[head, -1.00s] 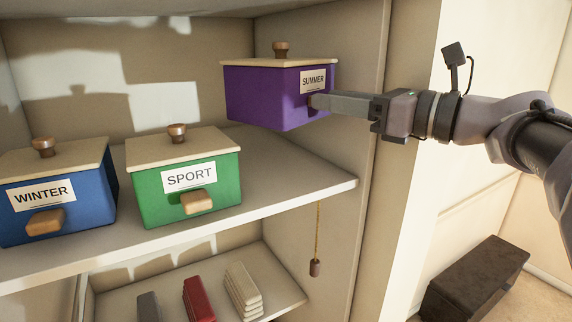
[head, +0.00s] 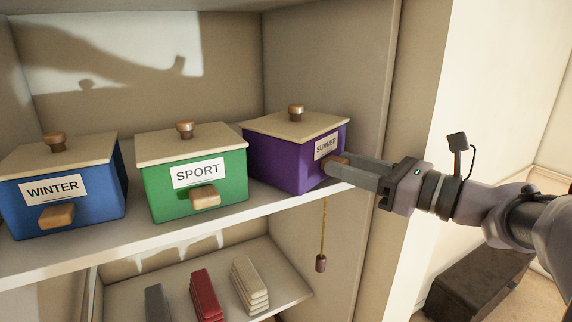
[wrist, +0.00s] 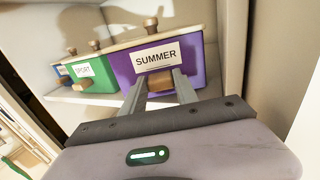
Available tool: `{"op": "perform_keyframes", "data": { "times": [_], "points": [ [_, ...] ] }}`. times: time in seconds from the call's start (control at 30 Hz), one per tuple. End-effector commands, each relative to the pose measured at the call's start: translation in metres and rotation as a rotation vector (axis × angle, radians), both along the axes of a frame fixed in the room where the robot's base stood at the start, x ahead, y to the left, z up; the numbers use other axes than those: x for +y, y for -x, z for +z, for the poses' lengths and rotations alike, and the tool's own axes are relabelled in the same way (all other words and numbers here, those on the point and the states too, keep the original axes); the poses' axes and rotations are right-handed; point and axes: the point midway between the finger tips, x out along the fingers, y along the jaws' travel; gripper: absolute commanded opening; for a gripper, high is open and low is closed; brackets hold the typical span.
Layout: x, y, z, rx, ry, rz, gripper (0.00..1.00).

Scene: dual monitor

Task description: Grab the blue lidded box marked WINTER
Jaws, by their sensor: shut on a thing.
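The blue lidded box marked WINTER (head: 66,205) sits at the left on the upper shelf, with a cream lid, a round wooden knob and a wooden front handle (head: 57,217). My gripper (head: 340,168) is at the far right of the shelf, away from the blue box. It is shut on the wooden front handle of the purple box marked SUMMER (head: 285,160). The purple box is turned at an angle, at shelf level; whether its base bears fully on the shelf I cannot tell. The wrist view shows the fingers (wrist: 160,88) at the SUMMER box's handle.
The green box marked SPORT (head: 195,190) stands between the blue and purple boxes. The shelf (head: 130,235) has a narrow front strip free. A pull cord (head: 321,262) hangs below its right end. A lower shelf holds several folded items (head: 205,295). A dark box (head: 475,280) stands right.

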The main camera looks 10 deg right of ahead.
Motion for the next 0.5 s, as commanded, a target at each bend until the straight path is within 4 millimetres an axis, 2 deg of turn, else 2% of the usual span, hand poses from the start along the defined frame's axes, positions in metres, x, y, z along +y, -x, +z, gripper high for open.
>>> {"op": "perform_keyframes", "data": {
  "times": [0.33,0.37,0.43,0.5],
  "points": [
    [0.0001,0.0,-0.007,-0.002,-0.001,0.0,0.0],
    [0.0001,0.0,-0.0066,-0.001,0.001,0.0,0.42],
    [0.0001,0.0,-0.0062,-0.001,0.001,0.0,0.55],
    [0.0001,0.0,-0.0061,-0.001,0.001,0.0,0.58]
  ]
}}
